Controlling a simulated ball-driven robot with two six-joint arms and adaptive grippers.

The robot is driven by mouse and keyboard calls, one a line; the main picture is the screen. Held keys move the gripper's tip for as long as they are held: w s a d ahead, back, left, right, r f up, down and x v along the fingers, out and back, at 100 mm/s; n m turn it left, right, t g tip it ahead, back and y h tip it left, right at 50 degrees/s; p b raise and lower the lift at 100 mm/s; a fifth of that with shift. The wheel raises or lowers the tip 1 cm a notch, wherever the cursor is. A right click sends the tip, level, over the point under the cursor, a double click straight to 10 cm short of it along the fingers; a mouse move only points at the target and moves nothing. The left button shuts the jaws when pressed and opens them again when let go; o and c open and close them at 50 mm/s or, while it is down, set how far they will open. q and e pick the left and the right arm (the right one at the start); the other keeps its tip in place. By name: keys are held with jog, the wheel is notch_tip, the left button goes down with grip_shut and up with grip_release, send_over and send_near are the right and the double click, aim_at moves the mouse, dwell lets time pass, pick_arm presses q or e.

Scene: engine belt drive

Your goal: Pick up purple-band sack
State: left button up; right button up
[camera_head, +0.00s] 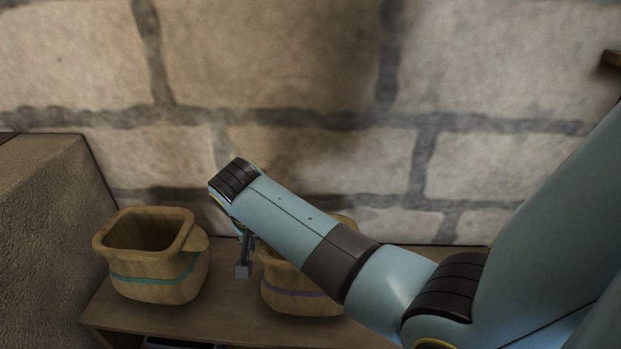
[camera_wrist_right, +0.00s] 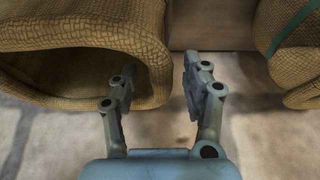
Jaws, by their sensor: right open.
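The purple-band sack (camera_head: 290,278) is a tan woven open sack standing on a wooden shelf, partly hidden behind my right arm in the head view. Its purple band shows low on its side. In the right wrist view the large sack at the left (camera_wrist_right: 90,30) is this one, with its wide mouth facing the camera. My right gripper (camera_head: 243,268) is at its left side in the head view. In the right wrist view the gripper (camera_wrist_right: 160,70) is open and empty. One finger overlaps the sack's rim; I cannot tell if it touches. My left gripper is not in view.
A similar sack with a teal band (camera_head: 150,270) stands to the left; it also shows at the right of the wrist view (camera_wrist_right: 285,45). The wooden shelf (camera_head: 215,318) has a gap between the sacks. A stone wall (camera_head: 290,70) rises behind. A brown block (camera_head: 50,230) stands at the left.

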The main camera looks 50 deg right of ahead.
jog(key=x, duration=0.1)
jog(key=b+x, duration=0.1)
jog(key=x, duration=0.1)
jog(key=b+x, duration=0.1)
jog(key=shift+w+d+f, duration=0.15)
jog(key=shift+w+d, duration=0.15)
jog(key=shift+c, duration=0.3)
grip_shut()
